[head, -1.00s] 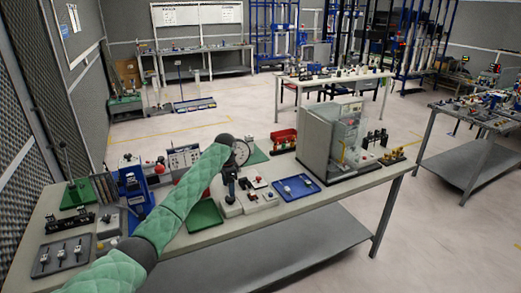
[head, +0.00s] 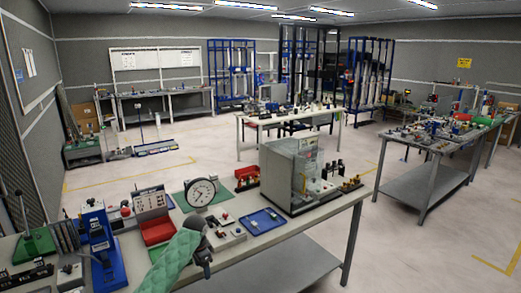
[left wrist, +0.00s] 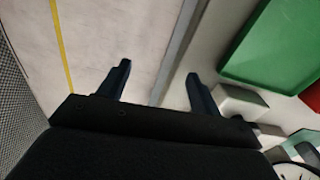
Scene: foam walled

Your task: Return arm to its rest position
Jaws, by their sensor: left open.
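My left arm, in a green padded sleeve, enters the head view at the bottom centre. My left gripper (head: 205,262) is at the front edge of the near workbench (head: 285,232), small and partly hidden by the wrist. In the left wrist view, the two dark fingers of the left gripper (left wrist: 158,82) are spread apart with nothing between them. Bare floor and the bench edge show beyond them. A green tray (left wrist: 275,42) and a pale block (left wrist: 236,105) are right of the fingers. My right gripper is not in view.
A dial gauge (head: 201,193), a red tray (head: 154,230), a blue tray (head: 262,221) and a clear-walled machine (head: 290,175) stand on the near bench. A blue press (head: 100,245) is at left. Open floor (head: 400,245) lies right of the bench.

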